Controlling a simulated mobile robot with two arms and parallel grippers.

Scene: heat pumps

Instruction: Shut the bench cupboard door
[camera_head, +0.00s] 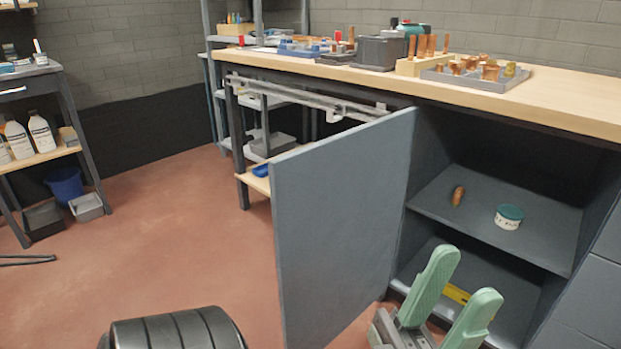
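The bench cupboard door (340,220) is a flat grey-blue panel standing wide open, swung out from the left side of the cupboard opening. Its free edge is toward the left and near me. The open cupboard (510,215) shows a shelf and a lower space. My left gripper (466,273), with two pale green fingers, is in front of the opening, to the right of the door's inner face. The fingers are spread apart with nothing seen between them. They appear apart from the door. My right gripper is not in view.
On the cupboard shelf are a copper piece (458,195) and a white tub with a teal lid (509,217). A yellow item (457,293) lies lower, behind the fingers. The wooden benchtop (540,112) holds copper fittings. The red floor (180,235) left of the door is clear.

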